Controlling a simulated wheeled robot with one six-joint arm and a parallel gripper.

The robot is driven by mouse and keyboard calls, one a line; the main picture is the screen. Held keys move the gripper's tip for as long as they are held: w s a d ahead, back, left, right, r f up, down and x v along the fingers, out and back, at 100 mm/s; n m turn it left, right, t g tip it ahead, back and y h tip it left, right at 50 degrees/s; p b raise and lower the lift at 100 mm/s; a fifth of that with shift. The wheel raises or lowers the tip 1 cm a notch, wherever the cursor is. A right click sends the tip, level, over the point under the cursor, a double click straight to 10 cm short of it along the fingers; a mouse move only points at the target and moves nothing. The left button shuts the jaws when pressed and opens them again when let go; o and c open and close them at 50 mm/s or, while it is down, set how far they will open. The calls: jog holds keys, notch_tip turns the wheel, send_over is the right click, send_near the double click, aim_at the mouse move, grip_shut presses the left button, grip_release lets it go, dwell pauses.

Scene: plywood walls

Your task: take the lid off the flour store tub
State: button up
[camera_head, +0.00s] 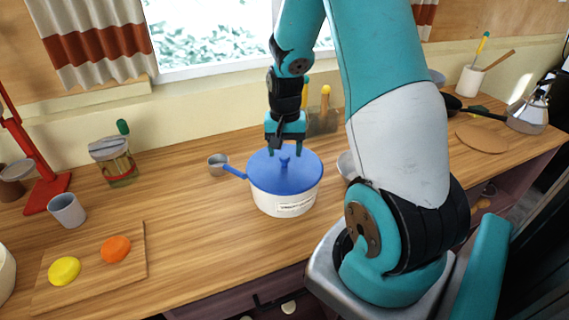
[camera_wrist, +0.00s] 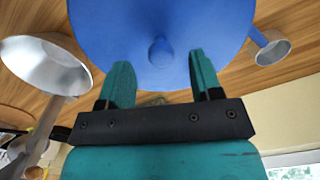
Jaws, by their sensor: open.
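The flour store tub (camera_head: 270,201) is a white round tub with a label on its front, standing on the wooden counter. Its blue lid (camera_head: 300,172) is on top, with a small knob (camera_head: 284,163) in the middle. My gripper (camera_head: 285,153) is above the lid, close to the knob, pointing down. In the wrist view the lid (camera_wrist: 110,25) fills the upper middle, and its knob (camera_wrist: 161,50) shows just beyond and between the fingertips of my gripper (camera_wrist: 160,75). The fingers are apart with nothing between them. Whether a finger touches the lid cannot be told.
A small metal cup with a blue handle (camera_head: 218,163) stands left of the tub. A metal bowl (camera_head: 346,165) is close on its right, partly behind my arm. A glass jar (camera_head: 115,165) and a board (camera_head: 90,284) are further left. Counter between is clear.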

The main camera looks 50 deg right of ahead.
aim_at(284, 156)
jog(key=shift+f+p, duration=0.4)
jog(key=shift+f, duration=1.35)
jog(key=c, duration=1)
jog(key=shift+w+r, duration=0.1)
jog(key=shift+r, duration=0.1)
